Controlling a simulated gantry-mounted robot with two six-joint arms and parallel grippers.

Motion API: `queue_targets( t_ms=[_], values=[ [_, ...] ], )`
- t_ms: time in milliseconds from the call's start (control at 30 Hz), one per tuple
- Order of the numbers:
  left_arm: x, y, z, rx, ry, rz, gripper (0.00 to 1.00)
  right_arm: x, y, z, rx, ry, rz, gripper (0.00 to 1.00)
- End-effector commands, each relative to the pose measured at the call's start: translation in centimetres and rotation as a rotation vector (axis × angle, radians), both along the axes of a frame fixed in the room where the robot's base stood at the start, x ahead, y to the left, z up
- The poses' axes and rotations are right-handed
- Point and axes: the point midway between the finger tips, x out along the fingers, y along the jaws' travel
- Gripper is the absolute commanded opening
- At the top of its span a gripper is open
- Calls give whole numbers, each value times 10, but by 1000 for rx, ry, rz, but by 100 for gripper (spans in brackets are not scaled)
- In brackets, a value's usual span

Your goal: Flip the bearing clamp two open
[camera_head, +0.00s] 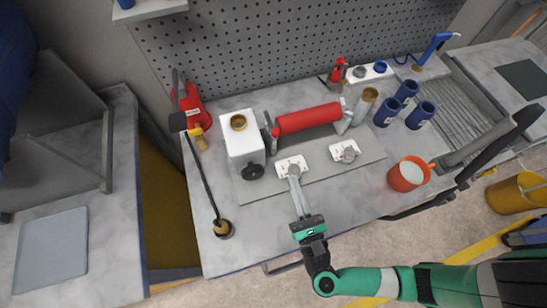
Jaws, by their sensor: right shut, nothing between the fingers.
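A red roller (308,118) lies across the coater plate (366,160), held between a left end bracket (269,136) and a right end bracket (346,120). In front of it sit two small white pads with grey fittings, a left one (283,165) and a right one (346,152). I cannot tell which part is bearing clamp two, or whether it is open. My right gripper (294,173) reaches up from the front. Its fingers are shut and empty, with the tips over the left pad, hiding part of it. Contact is unclear. My left gripper is not in view.
A white box (241,142) with a black knob stands left of the roller. Blue cups (387,111) and an orange-red bucket (407,174) stand to the right. A red container (194,106) is at back left. A thin dark rod (202,175) lies on the table's left side.

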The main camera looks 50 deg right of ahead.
Motion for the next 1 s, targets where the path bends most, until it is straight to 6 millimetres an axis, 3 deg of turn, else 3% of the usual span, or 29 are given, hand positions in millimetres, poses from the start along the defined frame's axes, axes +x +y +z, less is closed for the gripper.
queue_targets(
  t_ms=[533, 1000],
  values=[
    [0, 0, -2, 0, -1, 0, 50, 8, 0, 1, 2, -6, 6, 0],
    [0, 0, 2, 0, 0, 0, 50, 76, -39, 21, 3, -7, 6, 0]
  ],
)
